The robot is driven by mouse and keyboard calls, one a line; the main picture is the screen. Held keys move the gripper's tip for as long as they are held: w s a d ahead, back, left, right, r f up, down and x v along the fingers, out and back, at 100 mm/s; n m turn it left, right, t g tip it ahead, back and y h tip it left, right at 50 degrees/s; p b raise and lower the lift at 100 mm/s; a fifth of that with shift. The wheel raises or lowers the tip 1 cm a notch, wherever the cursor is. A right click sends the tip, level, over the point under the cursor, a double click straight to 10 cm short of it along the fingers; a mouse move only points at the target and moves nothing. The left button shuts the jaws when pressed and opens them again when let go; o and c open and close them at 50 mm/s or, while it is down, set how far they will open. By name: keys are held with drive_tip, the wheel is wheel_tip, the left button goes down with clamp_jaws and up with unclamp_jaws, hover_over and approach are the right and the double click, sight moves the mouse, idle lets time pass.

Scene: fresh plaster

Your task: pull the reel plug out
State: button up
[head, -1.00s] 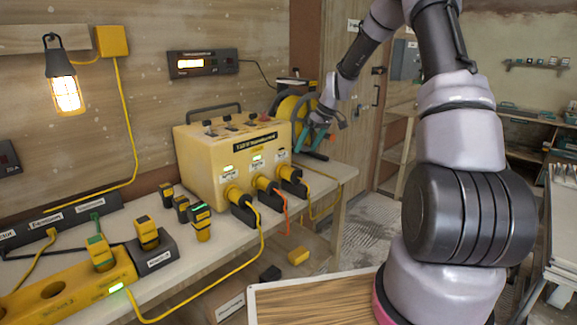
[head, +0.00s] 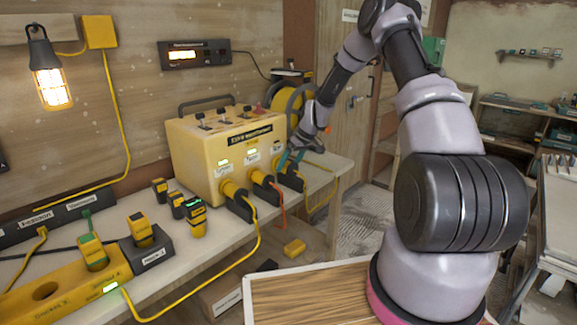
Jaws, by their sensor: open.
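A yellow power box (head: 190,155) stands on the bench with several plugs along its lower front. The left plug (head: 234,196) has a yellow cable and the middle plug (head: 262,180) an orange one. The right plug (head: 291,178) sits in the box's right end, with a thin yellow cable hanging below. The labels are too blurred to show which is the reel plug. The cable reel (head: 288,106) stands behind the box's right end. Contact cannot be told.
A yellow socket strip (head: 70,283) with plugs lies at the front left. Several loose yellow-black plugs (head: 178,205) stand before the box. A lit lamp (head: 50,80) hangs on the wall. A wooden-topped tray (head: 300,292) is in front of my base.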

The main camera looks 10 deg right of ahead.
clamp_jaws()
drive_tip(key=shift+s+d+f, duration=0.1)
drive_tip(key=shift+s+d, duration=0.6)
drive_tip(key=shift+s, duration=0.3)
drive_tip(key=shift+s+d, duration=0.65)
drive_tip(key=shift+s, duration=0.3)
unclamp_jaws()
drive_tip(key=shift+d, duration=0.1)
drive_tip(key=v, duration=1.1)
drive_tip(key=shift+s, duration=0.1)
